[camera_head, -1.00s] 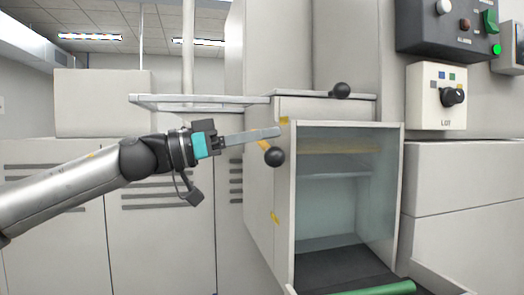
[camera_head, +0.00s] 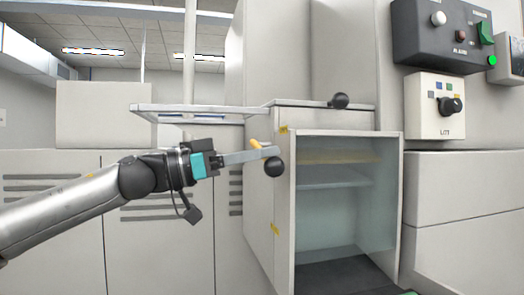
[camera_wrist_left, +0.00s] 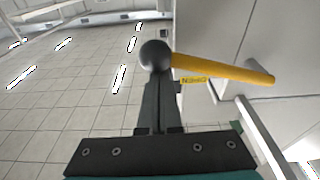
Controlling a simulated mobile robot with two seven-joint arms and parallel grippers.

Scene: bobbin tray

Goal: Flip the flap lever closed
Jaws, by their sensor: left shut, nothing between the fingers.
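The flap lever is a yellow bar (camera_head: 255,144) with a black ball knob (camera_head: 274,168), on the left side of a light cabinet. My left gripper (camera_head: 276,151) is shut and empty; its fingers cross in front of the lever, just above the knob. In the left wrist view the knob (camera_wrist_left: 155,55) appears at the tips of my shut fingers (camera_wrist_left: 158,88), and the yellow bar (camera_wrist_left: 225,70) runs right from it. I cannot tell whether they touch. A small yellow label (camera_wrist_left: 193,80) sits near the bar, its text unclear. My right gripper is out of view.
The cabinet (camera_head: 284,215) has an open front with shelves inside. A second black knob (camera_head: 340,101) stands on its top. A thin pale shelf (camera_head: 195,109) juts out left. Control boxes (camera_head: 434,105) hang on the right wall. Free space lies left of the cabinet.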

